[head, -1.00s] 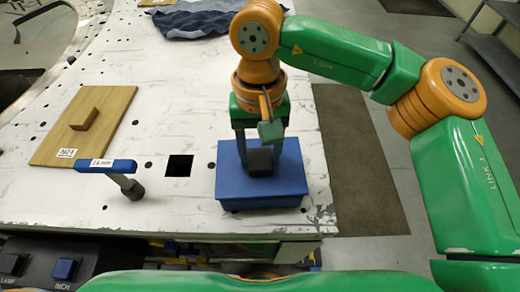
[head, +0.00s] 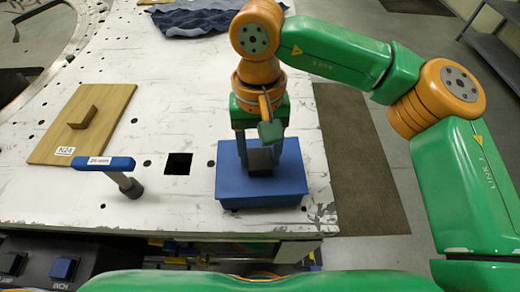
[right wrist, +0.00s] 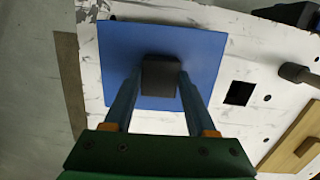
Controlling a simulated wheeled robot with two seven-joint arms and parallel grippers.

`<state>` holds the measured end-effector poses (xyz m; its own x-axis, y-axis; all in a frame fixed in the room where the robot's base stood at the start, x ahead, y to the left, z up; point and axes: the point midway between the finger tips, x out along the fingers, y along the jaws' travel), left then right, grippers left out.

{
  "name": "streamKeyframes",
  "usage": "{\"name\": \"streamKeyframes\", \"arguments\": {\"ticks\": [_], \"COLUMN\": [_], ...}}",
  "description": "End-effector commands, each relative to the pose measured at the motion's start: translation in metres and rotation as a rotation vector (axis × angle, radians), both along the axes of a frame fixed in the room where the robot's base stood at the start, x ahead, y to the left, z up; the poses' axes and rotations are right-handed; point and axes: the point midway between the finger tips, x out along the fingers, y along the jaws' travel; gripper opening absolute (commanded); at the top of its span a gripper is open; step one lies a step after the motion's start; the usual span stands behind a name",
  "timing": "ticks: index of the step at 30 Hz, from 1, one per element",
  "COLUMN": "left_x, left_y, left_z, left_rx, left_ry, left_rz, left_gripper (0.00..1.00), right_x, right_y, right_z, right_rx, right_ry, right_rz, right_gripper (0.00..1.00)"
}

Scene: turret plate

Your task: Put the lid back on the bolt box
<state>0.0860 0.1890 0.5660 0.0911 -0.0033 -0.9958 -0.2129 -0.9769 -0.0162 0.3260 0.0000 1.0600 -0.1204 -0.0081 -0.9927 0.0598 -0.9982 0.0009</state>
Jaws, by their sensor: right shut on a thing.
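The lid is a flat blue square (head: 232,181) with a dark block-shaped knob (head: 260,161), near the right front edge of the white table. My right gripper (head: 259,153) points down from above and is shut on the knob. In the right wrist view the knob (right wrist: 160,76) sits between its two fingers, with the blue lid (right wrist: 122,45) spread out behind. The bolt box cannot be told apart under the lid; only a thin dark blue edge shows below the lid's front. Whether the lid rests on it or hovers is unclear. My left gripper is not in view.
Left of the lid are a square hole (head: 178,164) in the white table (head: 75,202), a blue-handled T tool (head: 103,163), and a wooden board (head: 108,98) with a block handle. A dark blue cloth (head: 205,18) lies at the back. The table's right edge is close to the lid.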

Motion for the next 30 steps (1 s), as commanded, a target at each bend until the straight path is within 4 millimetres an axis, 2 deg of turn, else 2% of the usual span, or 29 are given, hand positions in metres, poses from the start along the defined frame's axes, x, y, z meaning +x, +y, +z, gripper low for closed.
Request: {"name": "streamKeyframes", "arguments": {"ticks": [9, 10, 13, 14, 23, 26, 30], "left_x": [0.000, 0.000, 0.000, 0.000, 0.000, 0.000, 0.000], "left_y": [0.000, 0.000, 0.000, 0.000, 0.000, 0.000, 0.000], "left_z": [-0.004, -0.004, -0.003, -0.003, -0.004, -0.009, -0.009], "left_rx": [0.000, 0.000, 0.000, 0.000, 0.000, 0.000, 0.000], "left_ry": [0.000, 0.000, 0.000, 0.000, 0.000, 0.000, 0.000], "left_rz": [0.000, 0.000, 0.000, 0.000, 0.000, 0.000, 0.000], "left_gripper": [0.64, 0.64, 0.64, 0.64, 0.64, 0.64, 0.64], "right_x": [0.000, 0.000, 0.000, 0.000, 0.001, 0.003, 0.006], "right_y": [0.000, 0.000, 0.000, 0.000, 0.000, 0.001, 0.001], "right_z": [-0.004, -0.004, -0.004, -0.004, -0.001, 0.016, 0.047], "right_rx": [0.000, 0.000, 0.000, 0.000, 0.000, 0.002, 0.002], "right_ry": [0.000, 0.000, 0.000, 0.000, -0.001, -0.004, -0.002], "right_rz": [0.000, 0.000, 0.000, 0.000, 0.000, -0.002, -0.002], "right_gripper": [0.00, 0.62, 0.89, 0.92, 0.92, 0.92, 0.92]}}
